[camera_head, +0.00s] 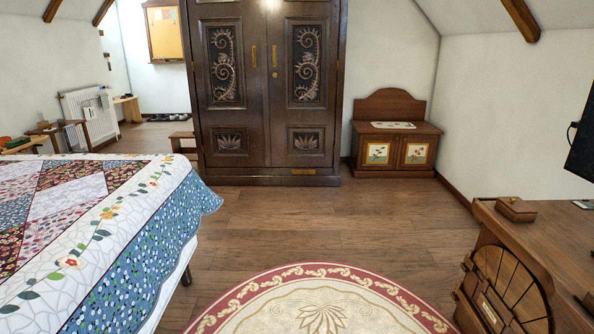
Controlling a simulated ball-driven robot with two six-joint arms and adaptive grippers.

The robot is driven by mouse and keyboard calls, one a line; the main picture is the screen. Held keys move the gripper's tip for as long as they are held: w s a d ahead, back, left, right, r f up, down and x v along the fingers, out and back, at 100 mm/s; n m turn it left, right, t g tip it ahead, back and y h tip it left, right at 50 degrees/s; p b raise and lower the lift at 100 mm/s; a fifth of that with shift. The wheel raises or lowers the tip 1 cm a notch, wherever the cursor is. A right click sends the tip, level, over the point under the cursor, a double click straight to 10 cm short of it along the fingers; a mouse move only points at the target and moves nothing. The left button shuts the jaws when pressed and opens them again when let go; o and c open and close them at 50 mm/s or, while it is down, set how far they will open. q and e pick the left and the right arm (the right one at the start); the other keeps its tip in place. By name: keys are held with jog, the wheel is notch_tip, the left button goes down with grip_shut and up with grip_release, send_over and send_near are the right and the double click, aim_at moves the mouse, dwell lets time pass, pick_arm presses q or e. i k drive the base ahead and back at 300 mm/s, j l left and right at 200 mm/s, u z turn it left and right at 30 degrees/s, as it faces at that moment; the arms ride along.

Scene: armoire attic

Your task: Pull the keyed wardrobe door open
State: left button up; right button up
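A tall dark brown wardrobe (264,165) with two carved doors stands against the back wall, across the room from me. Its left door (239,118) and right door (291,120) both look shut. Each door has a brass vertical plate or handle near the middle seam; the right one (274,56) has a small round brass spot (275,75) below it, perhaps a keyhole or key, too small to tell. The top of the wardrobe is cut off by the picture's edge. Neither of my grippers is in view.
A quilted bed (85,235) fills the left front. An oval rug (325,305) lies in front of me. A wooden desk (540,235) stands at the right, a low cabinet (395,150) right of the wardrobe. The wooden floor (300,220) before the wardrobe is clear.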

aim_at(299, 38)
jog(key=i+u, duration=0.1)
jog(key=i, duration=2.4)
